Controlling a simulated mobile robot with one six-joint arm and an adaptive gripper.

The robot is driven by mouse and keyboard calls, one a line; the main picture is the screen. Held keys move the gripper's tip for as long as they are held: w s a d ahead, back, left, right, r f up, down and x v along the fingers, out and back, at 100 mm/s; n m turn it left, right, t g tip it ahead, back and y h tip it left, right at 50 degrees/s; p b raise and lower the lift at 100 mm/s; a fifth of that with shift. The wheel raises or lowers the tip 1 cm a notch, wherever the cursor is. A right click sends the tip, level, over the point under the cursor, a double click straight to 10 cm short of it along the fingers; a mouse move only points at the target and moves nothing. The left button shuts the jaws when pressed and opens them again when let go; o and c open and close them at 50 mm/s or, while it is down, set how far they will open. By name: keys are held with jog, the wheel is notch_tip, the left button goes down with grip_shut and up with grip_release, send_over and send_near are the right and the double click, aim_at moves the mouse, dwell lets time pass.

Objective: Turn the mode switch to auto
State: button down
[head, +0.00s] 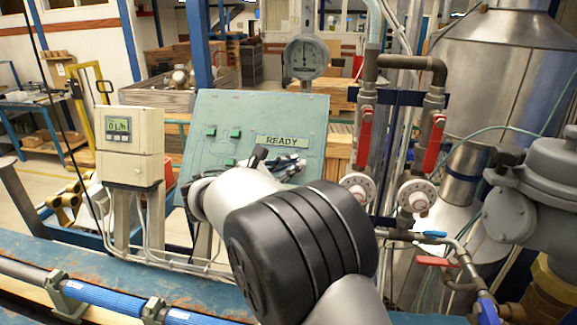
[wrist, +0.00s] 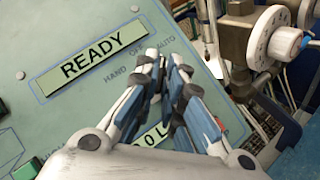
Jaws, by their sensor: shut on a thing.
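The green control panel (head: 225,110) stands tilted in the middle of the head view and fills the left of the wrist view (wrist: 45,30). My gripper (wrist: 165,62) is at the panel just under the HAND OFF AUTO label (wrist: 138,67). In the head view my gripper (head: 275,162) sits at the panel's lower right, partly behind my arm.
A READY display (head: 281,141) is above my gripper, with green buttons (head: 235,133) to the left. A beige meter box (head: 130,140) stands left of the panel. Red-handled valves (head: 365,135) and white dials (head: 357,188) with pipes are close on the right.

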jog(key=shift+r, duration=0.15)
jog(key=c, duration=1.9)
grip_release()
jog(key=shift+w, duration=0.1)
jog(key=shift+o, duration=1)
jog(key=shift+d, duration=0.2)
jog(key=shift+a, duration=0.1)
jog(key=v, duration=1.1)
jog(key=shift+s+a, duration=0.25)
jog(key=shift+s, duration=0.1)
jog(key=shift+d, duration=0.1)
